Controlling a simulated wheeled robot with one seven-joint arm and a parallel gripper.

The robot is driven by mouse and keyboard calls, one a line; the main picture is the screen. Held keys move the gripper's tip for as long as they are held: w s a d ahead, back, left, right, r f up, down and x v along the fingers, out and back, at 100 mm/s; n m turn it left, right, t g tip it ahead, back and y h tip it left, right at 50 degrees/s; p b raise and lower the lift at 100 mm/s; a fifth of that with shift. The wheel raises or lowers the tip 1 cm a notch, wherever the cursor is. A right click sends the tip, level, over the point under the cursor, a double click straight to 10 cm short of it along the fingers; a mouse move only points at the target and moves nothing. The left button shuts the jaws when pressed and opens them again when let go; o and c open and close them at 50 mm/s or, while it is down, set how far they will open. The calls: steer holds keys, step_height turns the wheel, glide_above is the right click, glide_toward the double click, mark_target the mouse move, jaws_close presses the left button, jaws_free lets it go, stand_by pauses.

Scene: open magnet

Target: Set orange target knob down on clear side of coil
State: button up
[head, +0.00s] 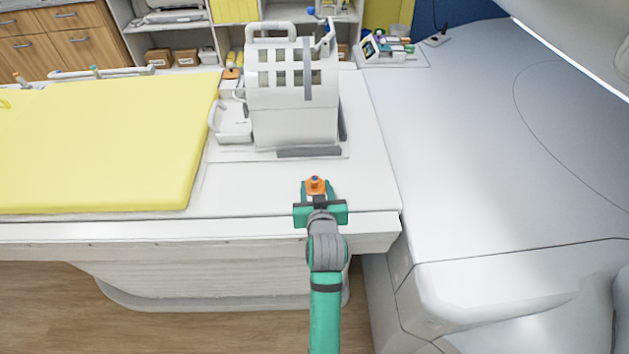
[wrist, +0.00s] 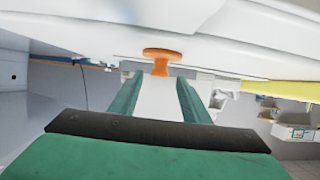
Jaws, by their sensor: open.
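The orange target knob (head: 315,187) stands on the white table top (head: 370,180) near its front edge, in front of the coil. The white coil (head: 292,110), with window-like openings, stands farther back on the same table. My gripper (head: 316,194) is open, with its green fingers on either side of the knob. In the wrist view, which looks upside down, the knob (wrist: 161,60) shows its wide base against the white surface, between and just beyond the fingertips (wrist: 157,84). I see no finger pressed on it.
A yellow mat (head: 110,140) covers the table's left part. A white tray-like part (head: 232,122) sits left of the coil, and a dark grey strip (head: 310,152) lies at its front. The large white magnet body (head: 490,150) stands to the right. Bare table lies right of the coil.

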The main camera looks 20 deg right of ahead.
steer(key=v, duration=0.6)
steer(key=shift+s+r, duration=0.1)
steer(key=shift+s, duration=0.2)
steer(key=shift+a, duration=0.15)
